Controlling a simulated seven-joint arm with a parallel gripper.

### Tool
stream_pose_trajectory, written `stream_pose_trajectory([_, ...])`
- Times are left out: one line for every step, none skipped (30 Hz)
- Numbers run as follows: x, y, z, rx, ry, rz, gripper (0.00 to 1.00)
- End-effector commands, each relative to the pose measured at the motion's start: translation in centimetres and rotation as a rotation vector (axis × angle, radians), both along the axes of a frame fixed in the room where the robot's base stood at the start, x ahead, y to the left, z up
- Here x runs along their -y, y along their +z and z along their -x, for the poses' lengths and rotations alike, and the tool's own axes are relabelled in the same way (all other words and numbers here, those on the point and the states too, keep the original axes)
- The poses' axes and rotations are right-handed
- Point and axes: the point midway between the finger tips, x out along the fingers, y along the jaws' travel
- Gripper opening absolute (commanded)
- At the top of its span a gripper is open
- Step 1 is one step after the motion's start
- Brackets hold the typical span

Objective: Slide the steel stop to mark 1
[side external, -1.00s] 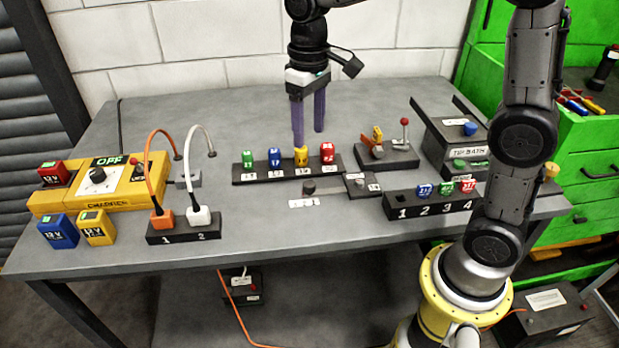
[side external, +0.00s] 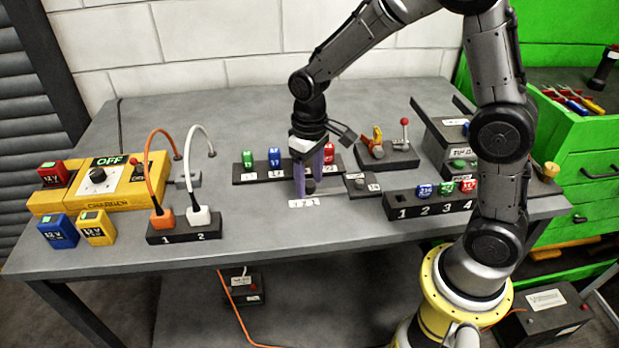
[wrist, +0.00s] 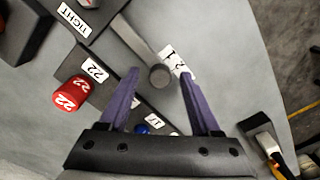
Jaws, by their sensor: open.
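The steel stop (side external: 309,186) is a short dark grey round knob at the left end of a slim grey rail, beside the white number label (side external: 303,203). In the wrist view the stop (wrist: 160,76) sits between my two finger tips, with a gap on each side. The label (wrist: 176,62) there shows a 1 and a 2, partly covered by my right-hand finger. My gripper (side external: 308,190) has purple fingers, is open, and points down around the stop. The rail (wrist: 138,42) runs up-left from the stop in the wrist view. Whether the fingertips touch the table I cannot tell.
A rack (side external: 245,179) of numbered coloured blocks stands just behind my gripper. A dark block (side external: 362,190) closes the rail's right end. A numbered four-slot rack (side external: 400,213) lies to the front right. The table left of the label is clear up to the orange and white plugs.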

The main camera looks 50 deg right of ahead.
Motion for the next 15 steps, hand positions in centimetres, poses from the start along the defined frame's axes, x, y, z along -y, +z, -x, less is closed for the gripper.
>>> stream_pose_trajectory([0.0, -0.02, 0.01, 0.0, 0.0, 0.0, 0.65])
stream_pose_trajectory([0.0, -0.02, 0.01, 0.0, 0.0, 0.0, 0.65])
stream_pose_trajectory([0.0, -0.01, 0.01, 0.0, 0.0, 0.0, 0.65])
stream_pose_trajectory([0.0, -0.01, 0.01, 0.0, 0.0, 0.0, 0.65])
stream_pose_trajectory([0.0, 0.0, 0.01, 0.0, 0.0, 0.0, 0.65])
stream_pose_trajectory([0.0, 0.0, 0.01, -0.001, 0.0, 0.0, 0.57])
stream_pose_trajectory([0.0, 0.01, 0.01, -0.001, 0.0, 0.0, 0.52])
stream_pose_trajectory([0.0, 0.01, 0.01, -0.001, 0.0, 0.0, 0.47])
stream_pose_trajectory([0.0, 0.02, 0.0, -0.001, 0.0, 0.0, 0.39])
stream_pose_trajectory([0.0, 0.02, 0.0, -0.001, 0.0, 0.0, 0.34])
stream_pose_trajectory([0.0, 0.02, 0.0, -0.001, 0.0, 0.0, 0.28])
stream_pose_trajectory([0.0, 0.03, 0.0, 0.0, 0.0, 0.0, 0.21])
stream_pose_trajectory([0.0, 0.03, 0.0, 0.0, 0.0, 0.0, 0.16])
stream_pose_trajectory([0.0, 0.03, 0.0, 0.0, 0.0, 0.0, 0.1])
stream_pose_trajectory([0.0, 0.03, 0.0, 0.0, 0.0, 0.0, 0.03])
